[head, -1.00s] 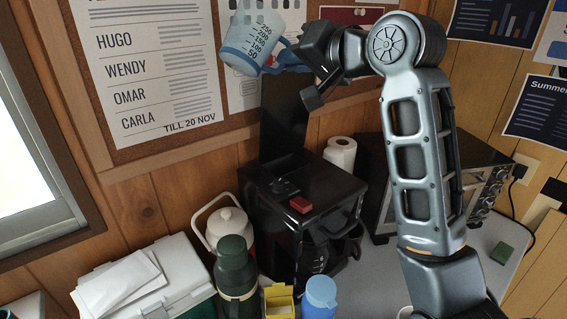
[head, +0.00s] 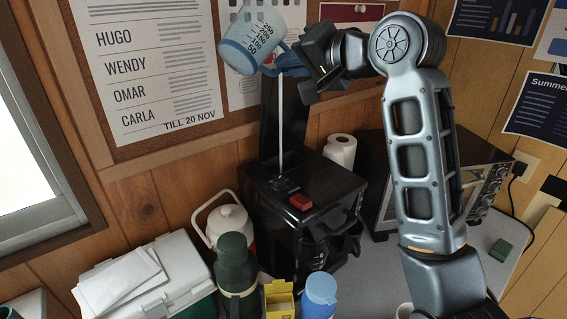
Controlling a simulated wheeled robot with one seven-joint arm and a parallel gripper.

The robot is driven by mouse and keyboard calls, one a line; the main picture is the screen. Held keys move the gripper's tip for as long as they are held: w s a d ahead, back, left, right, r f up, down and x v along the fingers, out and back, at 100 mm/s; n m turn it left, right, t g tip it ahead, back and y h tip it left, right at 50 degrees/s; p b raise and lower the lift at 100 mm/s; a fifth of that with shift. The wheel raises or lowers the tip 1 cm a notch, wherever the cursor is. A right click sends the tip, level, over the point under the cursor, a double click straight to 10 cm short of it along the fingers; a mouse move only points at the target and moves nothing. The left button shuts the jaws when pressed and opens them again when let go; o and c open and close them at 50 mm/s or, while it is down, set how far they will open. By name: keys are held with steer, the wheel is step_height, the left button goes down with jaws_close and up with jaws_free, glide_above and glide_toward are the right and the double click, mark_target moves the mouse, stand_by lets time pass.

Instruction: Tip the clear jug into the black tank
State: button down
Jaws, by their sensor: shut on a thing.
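A thin pale stream (head: 281,125) falls from the jug to the top of the black coffee machine below. The black tank (head: 283,187) appears to be the opening on that machine's top, where the stream ends; its inside is hidden.
A paper roll (head: 340,151) and an oven (head: 478,185) are behind and right.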

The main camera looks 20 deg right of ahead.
steer(key=shift+s+a+r+m+p, duration=0.15)
steer(key=shift+r+m+p, duration=0.15)
steer(key=shift+m, duration=0.2)
stand_by(1.1)
steer(key=shift+a+f+m+g+y, duration=0.15)
steer(key=shift+f+m+g+y, duration=0.15)
steer(key=shift+f+m+y, duration=0.35)
stand_by(0.7)
steer(key=shift+d+r+m+y, duration=0.25)
steer(key=shift+d+r+m, duration=0.1)
steer(key=shift+m, duration=0.3)
stand_by(0.5)
steer(key=shift+a+r+m+g, duration=0.1)
steer(key=shift+r+m+g, duration=0.05)
steer(key=shift+m+g, duration=0.2)
stand_by(0.4)
steer(key=shift+s+a+f+n, duration=0.1)
steer(key=shift+a+f+n, duration=0.15)
steer(key=shift+f+n, duration=0.45)
steer(key=shift+r+n+t+h, duration=0.5)
steer(key=shift+r+n+t, duration=0.05)
steer(key=shift+r+n, duration=0.1)
